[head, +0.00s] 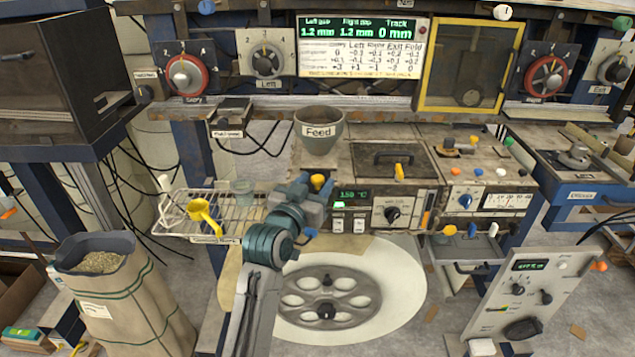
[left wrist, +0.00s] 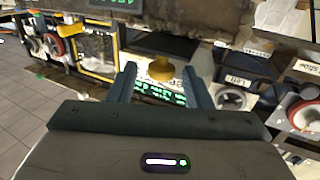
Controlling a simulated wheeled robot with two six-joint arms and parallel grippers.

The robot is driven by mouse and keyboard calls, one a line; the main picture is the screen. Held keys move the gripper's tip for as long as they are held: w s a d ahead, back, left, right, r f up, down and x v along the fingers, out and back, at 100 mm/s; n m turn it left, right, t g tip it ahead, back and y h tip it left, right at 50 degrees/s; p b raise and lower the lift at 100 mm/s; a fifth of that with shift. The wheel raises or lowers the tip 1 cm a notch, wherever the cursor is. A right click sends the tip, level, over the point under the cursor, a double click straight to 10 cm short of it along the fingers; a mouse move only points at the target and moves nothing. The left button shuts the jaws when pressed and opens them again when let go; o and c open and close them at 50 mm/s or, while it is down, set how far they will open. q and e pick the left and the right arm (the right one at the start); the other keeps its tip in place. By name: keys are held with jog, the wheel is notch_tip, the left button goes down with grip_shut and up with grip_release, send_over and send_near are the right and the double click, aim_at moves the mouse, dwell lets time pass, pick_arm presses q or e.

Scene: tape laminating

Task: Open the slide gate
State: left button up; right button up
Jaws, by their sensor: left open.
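A yellow knob (head: 318,181), likely the slide gate's handle, sits just below the grey hopper (head: 319,146) labelled "Feed". The gate plate itself is hidden or not distinct. My left gripper (head: 313,189) is at the knob, below the hopper. In the left wrist view the same yellow knob (left wrist: 161,69) shows between the two fingers of my left gripper (left wrist: 160,82). The fingers are open, with gaps on both sides of the knob. I cannot tell how deep the knob sits between them. My right gripper is not in view.
A control panel (head: 387,212) with a green display stands right of the gripper. A wire rack (head: 180,213) with a yellow scoop (head: 204,212) is at left. A large reel (head: 385,300) lies below my arm. A sack of pellets (head: 130,310) stands at lower left.

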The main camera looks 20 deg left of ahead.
pick_arm(q)
jog(key=s+b, duration=0.1)
jog(key=s, duration=0.8)
jog(key=shift+a+b, duration=0.4)
jog(key=shift+a, duration=0.05)
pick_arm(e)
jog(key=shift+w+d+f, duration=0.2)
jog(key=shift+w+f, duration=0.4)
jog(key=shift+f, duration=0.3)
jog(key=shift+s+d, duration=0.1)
